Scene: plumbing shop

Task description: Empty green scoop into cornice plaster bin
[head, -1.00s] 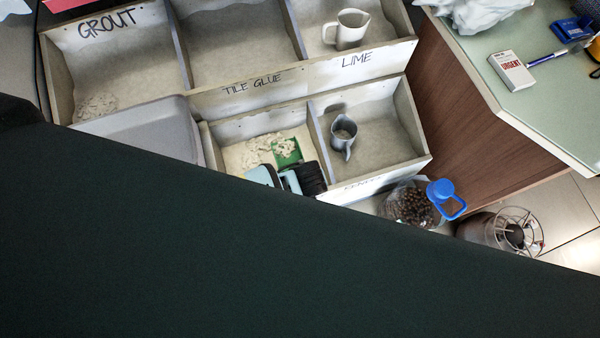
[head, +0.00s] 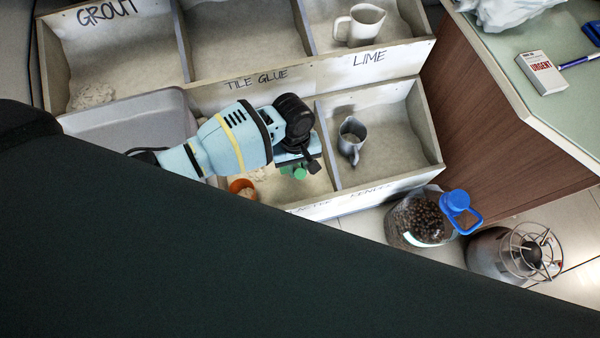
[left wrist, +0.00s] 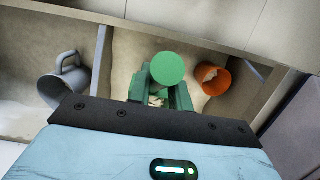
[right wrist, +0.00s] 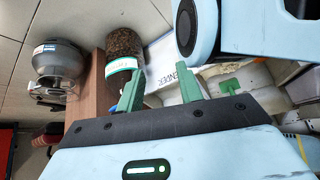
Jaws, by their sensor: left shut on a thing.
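The green scoop (head: 299,173) shows in part under my left gripper (head: 303,160) in the head view. In the left wrist view, the left fingers are shut on the scoop, whose round green end (left wrist: 167,68) faces the camera. A few pale bits show between the fingers; the scoop's inside is hidden.
An orange cup (head: 242,187) lies in the same bin. A blue-capped jar (head: 415,218) and a burner (head: 515,254) stand at right. A grey tub (head: 130,125) is at left.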

